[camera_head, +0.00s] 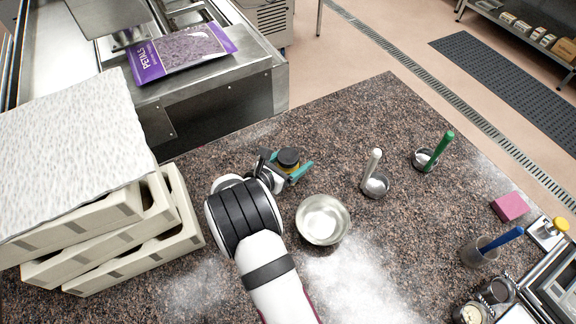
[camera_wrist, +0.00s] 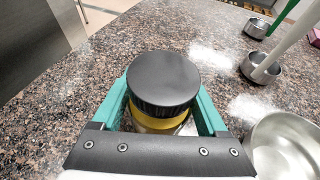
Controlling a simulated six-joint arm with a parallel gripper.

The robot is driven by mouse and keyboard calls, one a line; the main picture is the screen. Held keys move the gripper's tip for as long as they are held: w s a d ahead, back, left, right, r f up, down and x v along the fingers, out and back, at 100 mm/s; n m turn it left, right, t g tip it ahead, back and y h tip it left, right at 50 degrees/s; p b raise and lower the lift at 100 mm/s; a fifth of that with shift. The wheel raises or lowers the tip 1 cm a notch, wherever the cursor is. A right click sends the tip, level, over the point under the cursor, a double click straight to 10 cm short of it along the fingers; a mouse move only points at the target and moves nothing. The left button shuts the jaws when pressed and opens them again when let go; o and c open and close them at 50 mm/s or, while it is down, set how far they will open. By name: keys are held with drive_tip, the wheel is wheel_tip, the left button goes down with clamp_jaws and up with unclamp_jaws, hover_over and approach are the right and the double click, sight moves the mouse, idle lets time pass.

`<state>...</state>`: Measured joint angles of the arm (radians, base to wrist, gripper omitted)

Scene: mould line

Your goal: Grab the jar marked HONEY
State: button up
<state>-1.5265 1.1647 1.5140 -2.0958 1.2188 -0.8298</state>
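A jar with a black lid and a yellow band (camera_head: 289,163) stands upright on the speckled counter; it also shows in the wrist view (camera_wrist: 163,84). No HONEY lettering is readable on it, and most of its body is hidden under the lid. My gripper (camera_head: 284,167) reaches to the jar with its teal fingers on either side of it. In the wrist view my gripper (camera_wrist: 163,100) has the jar between its fingers, with narrow gaps showing beside the jar's body. The fingertips are partly hidden, and contact is not visible.
A steel bowl (camera_head: 323,219) stands close by to the right, with small cups (camera_head: 375,184) beyond it. Stacked pale moulds (camera_head: 110,255) stand at the left. A purple PETALS bag (camera_head: 180,52) lies on the steel machine. White powder dusts the counter (camera_head: 235,150).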

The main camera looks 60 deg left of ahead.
drive_tip(key=c, duration=1)
